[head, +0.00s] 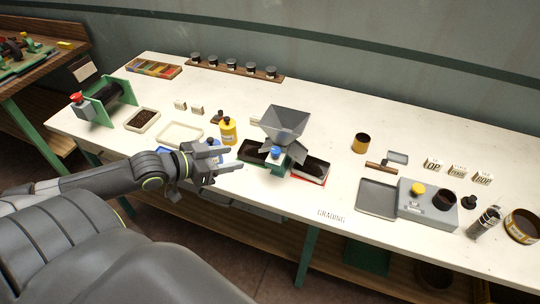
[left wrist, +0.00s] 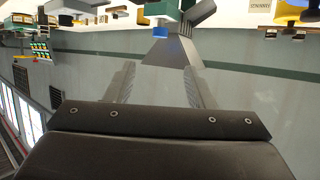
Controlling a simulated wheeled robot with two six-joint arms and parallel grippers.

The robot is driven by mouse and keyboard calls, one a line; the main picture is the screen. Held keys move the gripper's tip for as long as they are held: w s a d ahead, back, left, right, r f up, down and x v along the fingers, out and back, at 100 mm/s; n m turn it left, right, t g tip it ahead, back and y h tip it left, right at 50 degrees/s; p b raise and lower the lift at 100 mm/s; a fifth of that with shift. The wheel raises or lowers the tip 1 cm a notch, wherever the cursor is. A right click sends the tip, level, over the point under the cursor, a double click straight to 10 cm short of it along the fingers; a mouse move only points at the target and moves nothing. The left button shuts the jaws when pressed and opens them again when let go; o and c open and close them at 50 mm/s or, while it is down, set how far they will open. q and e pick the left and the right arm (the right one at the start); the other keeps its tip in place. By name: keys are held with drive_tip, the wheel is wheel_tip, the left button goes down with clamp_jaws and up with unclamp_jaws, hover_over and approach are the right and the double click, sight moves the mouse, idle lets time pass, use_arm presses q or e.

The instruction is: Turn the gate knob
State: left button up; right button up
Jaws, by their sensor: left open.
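The gate knob (head: 276,153) is a small blue knob on the front of the sorter, below its grey funnel-shaped hopper (head: 285,121). In the left wrist view the scene is upside down, and the blue knob (left wrist: 158,32) shows ahead, between the lines of the two fingers. My left gripper (head: 236,158) is open and empty, to the left of the knob and apart from it, its fingers pointing toward the sorter. The fingers also show spread in the left wrist view (left wrist: 158,66). My right gripper is not in view.
A dark-filled tray (head: 311,170) with a red edge sits right of the sorter's middle. A yellow bottle (head: 228,131) stands just behind my left gripper. A grey box (head: 428,203) with a yellow knob is farther right. The table front between is mostly clear.

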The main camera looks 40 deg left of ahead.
use_arm(q)
drive_tip(key=b, duration=0.2)
approach(274, 150)
drive_tip(key=x, duration=0.6)
drive_tip(key=shift+w+d, duration=0.15)
drive_tip(key=shift+w, duration=0.05)
drive_tip(key=shift+x, duration=0.9)
drive_tip(key=shift+f, duration=0.1)
drive_tip(key=shift+c, duration=0.3)
